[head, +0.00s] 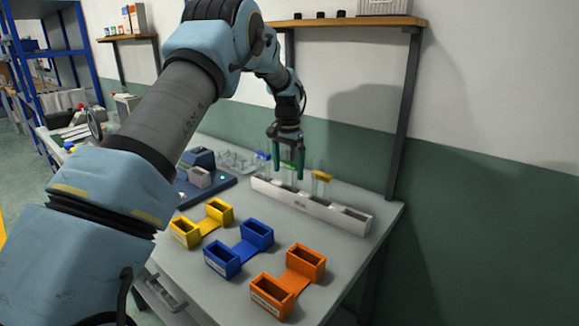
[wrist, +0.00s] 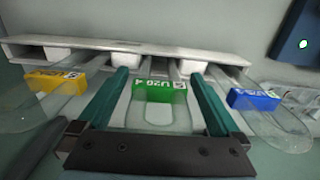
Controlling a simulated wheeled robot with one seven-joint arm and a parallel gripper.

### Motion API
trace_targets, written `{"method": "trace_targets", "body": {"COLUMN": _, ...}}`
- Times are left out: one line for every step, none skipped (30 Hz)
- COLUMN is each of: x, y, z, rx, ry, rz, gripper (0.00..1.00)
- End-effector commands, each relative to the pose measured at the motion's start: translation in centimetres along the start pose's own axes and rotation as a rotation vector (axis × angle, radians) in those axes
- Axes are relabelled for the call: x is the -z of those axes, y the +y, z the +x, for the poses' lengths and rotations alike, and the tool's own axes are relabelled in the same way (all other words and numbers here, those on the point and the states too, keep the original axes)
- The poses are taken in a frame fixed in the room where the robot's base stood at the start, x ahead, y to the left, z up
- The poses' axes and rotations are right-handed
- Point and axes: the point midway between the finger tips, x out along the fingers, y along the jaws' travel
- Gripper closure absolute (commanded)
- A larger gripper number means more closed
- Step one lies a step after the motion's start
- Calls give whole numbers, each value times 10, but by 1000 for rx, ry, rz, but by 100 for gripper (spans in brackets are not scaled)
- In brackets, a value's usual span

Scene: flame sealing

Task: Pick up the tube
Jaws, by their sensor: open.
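Three clear tubes with coloured labels stand in a white rack (head: 310,203) at the back of the bench. In the wrist view the green-labelled tube (wrist: 160,92) is in the middle, the yellow-labelled tube (wrist: 55,82) is at the left and the blue-labelled tube (wrist: 254,100) is at the right. My gripper (head: 288,175) is open above the rack. In the wrist view its teal fingers (wrist: 158,102) lie on either side of the green-labelled tube, with gaps showing between them and the label. In the head view the fingers partly hide that tube.
Yellow (head: 186,233), blue (head: 222,259) and orange (head: 271,296) double-box holders stand on the bench in front of the rack. A dark blue device (head: 205,178) and clear glassware (head: 238,158) are left of the rack. A shelf post (head: 404,115) rises behind the rack's right end.

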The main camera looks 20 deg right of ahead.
Motion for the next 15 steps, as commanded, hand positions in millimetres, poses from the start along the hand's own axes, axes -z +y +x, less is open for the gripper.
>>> {"method": "trace_targets", "body": {"x": 0, "y": 0, "z": 1, "rx": 0, "ry": 0, "rz": 0, "gripper": 0}}
{"method": "trace_targets", "body": {"x": 0, "y": 0, "z": 1, "rx": 0, "ry": 1, "rz": 0, "gripper": 0}}
{"method": "trace_targets", "body": {"x": 0, "y": 0, "z": 1, "rx": 0, "ry": 1, "rz": 0, "gripper": 0}}
{"method": "trace_targets", "body": {"x": 0, "y": 0, "z": 1, "rx": 0, "ry": 1, "rz": 0, "gripper": 0}}
{"method": "trace_targets", "body": {"x": 0, "y": 0, "z": 1, "rx": 0, "ry": 1, "rz": 0, "gripper": 0}}
{"method": "trace_targets", "body": {"x": 0, "y": 0, "z": 1, "rx": 0, "ry": 1, "rz": 0, "gripper": 0}}
{"method": "trace_targets", "body": {"x": 0, "y": 0, "z": 1, "rx": 0, "ry": 1, "rz": 0, "gripper": 3}}
{"method": "trace_targets", "body": {"x": 0, "y": 0, "z": 1, "rx": 0, "ry": 1, "rz": 0, "gripper": 7}}
{"method": "trace_targets", "body": {"x": 0, "y": 0, "z": 1, "rx": 0, "ry": 1, "rz": 0, "gripper": 11}}
{"method": "trace_targets", "body": {"x": 0, "y": 0, "z": 1, "rx": 0, "ry": 1, "rz": 0, "gripper": 15}}
{"method": "trace_targets", "body": {"x": 0, "y": 0, "z": 1, "rx": 0, "ry": 1, "rz": 0, "gripper": 18}}
{"method": "trace_targets", "body": {"x": 0, "y": 0, "z": 1, "rx": 0, "ry": 1, "rz": 0, "gripper": 22}}
{"method": "trace_targets", "body": {"x": 0, "y": 0, "z": 1, "rx": 0, "ry": 1, "rz": 0, "gripper": 26}}
{"method": "trace_targets", "body": {"x": 0, "y": 0, "z": 1, "rx": 0, "ry": 1, "rz": 0, "gripper": 29}}
{"method": "trace_targets", "body": {"x": 0, "y": 0, "z": 1, "rx": 0, "ry": 1, "rz": 0, "gripper": 34}}
